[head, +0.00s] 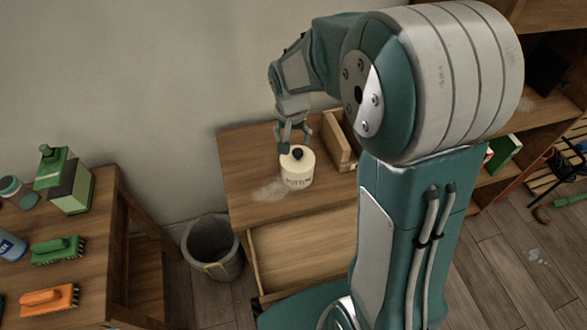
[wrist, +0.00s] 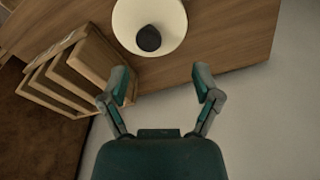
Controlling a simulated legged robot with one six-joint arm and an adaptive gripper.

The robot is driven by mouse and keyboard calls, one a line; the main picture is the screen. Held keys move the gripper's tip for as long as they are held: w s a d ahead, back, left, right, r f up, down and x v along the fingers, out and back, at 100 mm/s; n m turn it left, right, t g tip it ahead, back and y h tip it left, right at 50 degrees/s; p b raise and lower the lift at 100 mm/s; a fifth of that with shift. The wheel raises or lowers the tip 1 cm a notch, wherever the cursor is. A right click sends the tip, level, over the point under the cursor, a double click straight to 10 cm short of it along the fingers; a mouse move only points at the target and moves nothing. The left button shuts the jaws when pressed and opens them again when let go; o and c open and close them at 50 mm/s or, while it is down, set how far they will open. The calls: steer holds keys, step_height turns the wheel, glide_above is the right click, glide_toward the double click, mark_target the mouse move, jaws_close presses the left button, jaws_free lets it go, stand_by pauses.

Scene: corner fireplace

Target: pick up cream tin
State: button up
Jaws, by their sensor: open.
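The cream tin (head: 298,169) stands upright on a small wooden table (head: 245,160). It has a cream body with dark lettering and a black knob on its lid. My gripper (head: 294,134) is above and just behind the tin in the head view, with its fingers pointing down. In the wrist view my gripper (wrist: 163,80) is open, with nothing between its fingertips. The tin (wrist: 165,14) shows there from above, just beyond the fingertips and roughly centred between them. Its upper edge is cut off by the frame.
A wooden rack or box (head: 338,140) stands close to the tin's right; it shows in the wrist view (wrist: 90,70) beside the left finger. An open drawer (head: 300,250) juts out below the tabletop. A grey bin (head: 212,245) and a table with brushes (head: 50,270) are at left.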

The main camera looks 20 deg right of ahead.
mark_target(298, 151)
steer(key=shift+f, duration=0.55)
steer(key=f, duration=0.1)
steer(key=d+f, duration=0.1)
steer(key=f, duration=0.3)
steer(key=shift+d, duration=0.35)
steer(key=shift+f, duration=0.2)
steer(key=shift+a, duration=0.25)
steer(key=shift+c, duration=1.3)
steer(key=shift+d, duration=0.15)
jaws_close()
